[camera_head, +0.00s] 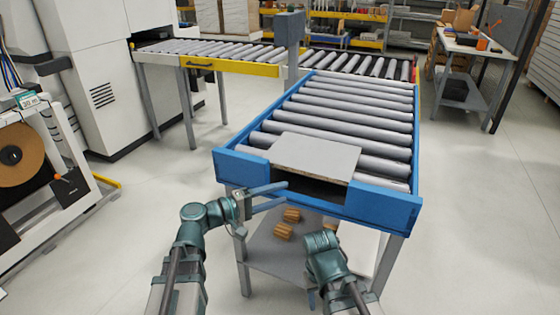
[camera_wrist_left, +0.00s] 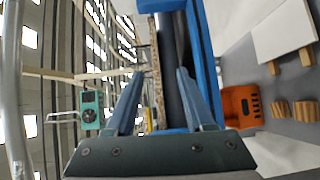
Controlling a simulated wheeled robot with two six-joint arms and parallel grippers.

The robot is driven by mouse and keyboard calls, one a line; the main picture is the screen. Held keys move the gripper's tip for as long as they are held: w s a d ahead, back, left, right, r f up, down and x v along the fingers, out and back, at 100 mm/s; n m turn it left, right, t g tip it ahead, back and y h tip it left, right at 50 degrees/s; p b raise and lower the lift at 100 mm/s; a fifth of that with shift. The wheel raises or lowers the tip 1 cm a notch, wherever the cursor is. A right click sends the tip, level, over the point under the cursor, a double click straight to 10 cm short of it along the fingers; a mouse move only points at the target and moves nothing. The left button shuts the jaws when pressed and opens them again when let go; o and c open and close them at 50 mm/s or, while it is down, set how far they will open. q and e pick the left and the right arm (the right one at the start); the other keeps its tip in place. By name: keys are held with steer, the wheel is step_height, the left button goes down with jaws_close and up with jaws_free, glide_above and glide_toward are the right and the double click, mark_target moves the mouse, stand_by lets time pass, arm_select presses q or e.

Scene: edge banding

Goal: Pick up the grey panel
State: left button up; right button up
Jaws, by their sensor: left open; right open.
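The grey panel (camera_head: 315,157) lies flat on the near end of the roller conveyor, its near edge over the dark gap in the blue end frame. In the left wrist view its speckled chipboard edge (camera_wrist_left: 157,75) shows ahead, between the fingertips in the picture. My left gripper (camera_head: 286,193) is open and empty, just in front of the conveyor's near end, below and left of the panel's near edge. I cannot tell if it touches anything. My right gripper (camera_head: 318,294) points down in front of the conveyor, open and mostly hidden by its own wrist.
The blue conveyor frame (camera_head: 385,206) stands close in front of both arms. Below it, a grey shelf (camera_head: 262,250) holds small wooden blocks (camera_head: 284,230) and a white board (camera_head: 358,246). An orange crate (camera_wrist_left: 241,104) shows in the left wrist view. Floor is clear at right.

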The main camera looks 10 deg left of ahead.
arm_select(q)
steer(key=a, duration=0.2)
glide_toward(311, 175)
steer(key=shift+n+t, duration=0.3)
steer(key=shift+t, duration=0.1)
steer(key=x, duration=0.5)
steer(key=shift+s+d+f, duration=0.2)
steer(key=shift+d, duration=0.05)
steer(key=x, duration=0.5)
steer(key=shift+w, duration=0.2)
jaws_close()
stand_by(0.7)
